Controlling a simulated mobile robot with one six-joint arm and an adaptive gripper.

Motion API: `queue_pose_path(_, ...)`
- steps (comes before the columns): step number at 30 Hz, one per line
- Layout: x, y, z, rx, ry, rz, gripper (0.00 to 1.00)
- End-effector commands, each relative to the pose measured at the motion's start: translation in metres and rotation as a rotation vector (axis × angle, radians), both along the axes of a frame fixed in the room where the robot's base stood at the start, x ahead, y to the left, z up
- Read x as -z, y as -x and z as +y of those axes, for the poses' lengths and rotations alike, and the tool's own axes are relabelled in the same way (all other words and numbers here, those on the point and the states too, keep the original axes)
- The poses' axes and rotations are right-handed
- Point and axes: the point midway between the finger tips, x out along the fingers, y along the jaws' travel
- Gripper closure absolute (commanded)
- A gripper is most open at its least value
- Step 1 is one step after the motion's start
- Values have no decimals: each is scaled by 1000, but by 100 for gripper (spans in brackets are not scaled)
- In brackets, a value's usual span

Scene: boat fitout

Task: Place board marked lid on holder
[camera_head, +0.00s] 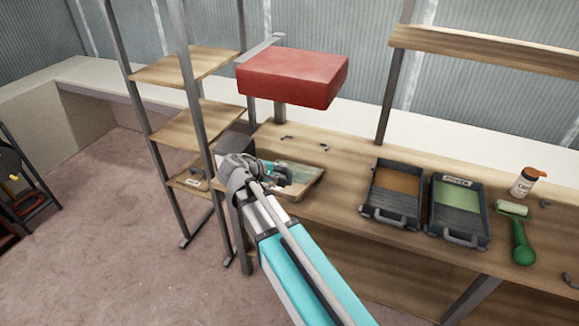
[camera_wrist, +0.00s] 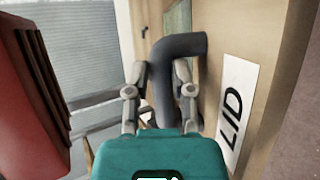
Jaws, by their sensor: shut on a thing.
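My gripper (camera_wrist: 160,78) is shut on the dark curved handle (camera_wrist: 182,46) of a wooden board (camera_wrist: 222,35) in the wrist view. The board carries a white label reading LID (camera_wrist: 237,110) to the right of the handle. In the head view my gripper (camera_head: 279,175) is at the left end of the workbench, beside a shallow wood-edged panel with a greenish face (camera_head: 306,180). My arm and gripper partly hide that panel, and I cannot tell whether it is the held board. I cannot clearly make out the holder.
A red block (camera_head: 292,80) stands on a post above the bench; its side is close at left in the wrist view (camera_wrist: 25,100). A shelf rack (camera_head: 190,66) stands left.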

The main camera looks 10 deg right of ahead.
Motion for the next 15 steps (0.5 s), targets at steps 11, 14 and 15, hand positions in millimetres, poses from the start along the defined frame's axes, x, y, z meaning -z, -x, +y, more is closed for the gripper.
queue_pose_path(11, 10, -16, -63, 25, 83, -132, 100)
queue_pose_path(14, 11, -20, -83, 27, 115, -174, 100)
queue_pose_path(15, 11, -21, -90, 27, 125, -190, 100)
